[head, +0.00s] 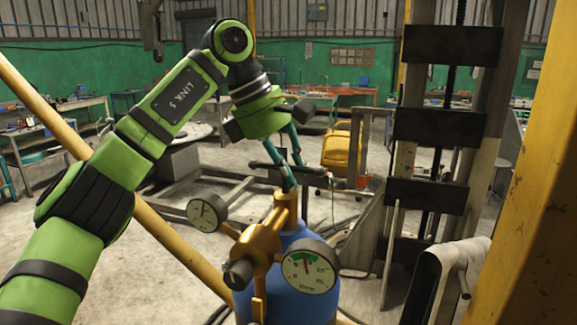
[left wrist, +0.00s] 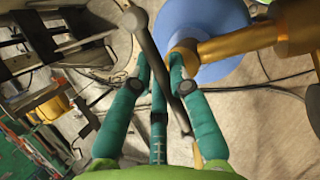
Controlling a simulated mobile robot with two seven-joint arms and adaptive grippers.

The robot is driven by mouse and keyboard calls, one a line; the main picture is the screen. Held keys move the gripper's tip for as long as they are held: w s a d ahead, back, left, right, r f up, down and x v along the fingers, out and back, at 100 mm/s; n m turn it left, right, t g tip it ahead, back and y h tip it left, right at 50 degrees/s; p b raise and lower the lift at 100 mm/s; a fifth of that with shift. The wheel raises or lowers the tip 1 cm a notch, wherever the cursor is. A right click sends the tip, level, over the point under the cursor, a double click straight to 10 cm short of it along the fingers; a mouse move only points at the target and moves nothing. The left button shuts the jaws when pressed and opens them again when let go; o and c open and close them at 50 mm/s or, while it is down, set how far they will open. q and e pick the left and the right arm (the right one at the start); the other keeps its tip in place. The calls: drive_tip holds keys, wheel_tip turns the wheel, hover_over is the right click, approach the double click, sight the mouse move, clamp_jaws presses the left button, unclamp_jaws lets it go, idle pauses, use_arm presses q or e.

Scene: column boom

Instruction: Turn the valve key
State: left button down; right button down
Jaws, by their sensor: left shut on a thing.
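The valve key (head: 314,171) shows in the head view as a dark crossbar above the brass valve (head: 286,199) of a blue cylinder (head: 305,245). In the left wrist view the key (left wrist: 150,42) is a long grey bar with a rounded end, running between my teal fingers. My left gripper (head: 288,182) comes down from above, and its fingers are shut around the key near the valve top. It also shows in the left wrist view (left wrist: 160,72). The fingers hide part of the key and where it meets the valve. My right gripper is not in view.
A brass regulator (head: 258,247) with a left gauge (head: 207,212) and a right gauge (head: 309,272) stands in front of the cylinder. A yellow bar (head: 165,235) crosses at left. A tall dark-runged column (head: 440,125) stands at right. Cables lie on the floor.

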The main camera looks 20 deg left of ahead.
use_arm(q)
drive_tip(key=shift+d+f+m, duration=0.1)
drive_tip(key=shift+f+m, duration=0.15)
drive_tip(key=shift+m, duration=0.05)
idle(0.4)
drive_tip(key=c, duration=1.1)
unclamp_jaws()
drive_tip(key=shift+c, duration=0.2)
drive_tip(key=shift+r, duration=0.1)
drive_tip(key=shift+r, duration=0.15)
drive_tip(key=v, duration=0.7)
drive_tip(key=shift+w, duration=0.1)
